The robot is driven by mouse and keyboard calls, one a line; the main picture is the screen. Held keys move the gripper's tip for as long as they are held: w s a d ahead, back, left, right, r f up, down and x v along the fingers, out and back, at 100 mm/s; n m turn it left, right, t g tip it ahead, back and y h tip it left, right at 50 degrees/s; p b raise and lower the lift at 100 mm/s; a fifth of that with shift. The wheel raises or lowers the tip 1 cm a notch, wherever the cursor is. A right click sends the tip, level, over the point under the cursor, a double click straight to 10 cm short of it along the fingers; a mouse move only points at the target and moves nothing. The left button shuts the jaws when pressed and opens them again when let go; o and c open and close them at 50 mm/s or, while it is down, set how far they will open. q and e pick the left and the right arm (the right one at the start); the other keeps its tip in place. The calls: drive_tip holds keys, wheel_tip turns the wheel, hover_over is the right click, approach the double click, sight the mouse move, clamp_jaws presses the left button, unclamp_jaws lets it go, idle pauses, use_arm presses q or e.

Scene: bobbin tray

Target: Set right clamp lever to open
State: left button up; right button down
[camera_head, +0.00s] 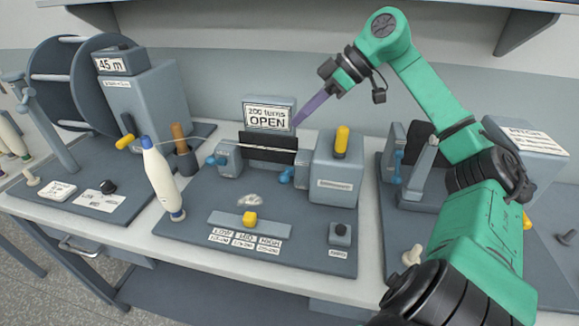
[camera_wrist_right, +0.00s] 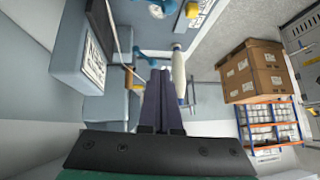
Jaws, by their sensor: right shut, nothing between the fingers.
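The right clamp lever (camera_head: 287,175) is a small blue lever on the right side of the middle winding station, beside the grey block. A matching left clamp lever (camera_head: 215,160) sits on the left clamp. A thin thread runs between the clamps in front of a dark panel (camera_head: 270,148). My right gripper (camera_head: 298,122) is shut and empty, its purple fingers beside the right edge of the sign reading "200 turns OPEN" (camera_head: 270,116), above and behind the right lever. In the wrist view its fingers (camera_wrist_right: 160,75) lie together. My left gripper is not in view.
A white thread cone (camera_head: 162,178) stands at the station's left front. A grey block with a yellow knob (camera_head: 342,140) stands right of the clamps. A yellow slider (camera_head: 249,218) is in front. A machine with a large reel (camera_head: 75,80) is at the left.

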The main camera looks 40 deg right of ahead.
drive_tip(key=s+d+m, duration=0.1)
drive_tip(key=s+d, duration=0.1)
drive_tip(key=p, duration=0.3)
hover_over(286, 176)
drive_tip(key=w+d, duration=0.1)
drive_tip(key=shift+g+h, duration=0.4)
wheel_tip(286, 176, down, 8)
drive_tip(key=shift+w, duration=0.1)
drive_tip(key=shift+s+f, duration=0.2)
drive_tip(key=shift+f, duration=0.45)
drive_tip(key=shift+s+f, duration=0.2)
drive_tip(key=shift+f, duration=0.4)
drive_tip(key=shift+s+f, duration=0.15)
drive_tip(key=shift+f, duration=0.15)
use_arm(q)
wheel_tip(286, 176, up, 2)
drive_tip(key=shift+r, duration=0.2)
use_arm(e)
drive_tip(key=shift+f, duration=0.15)
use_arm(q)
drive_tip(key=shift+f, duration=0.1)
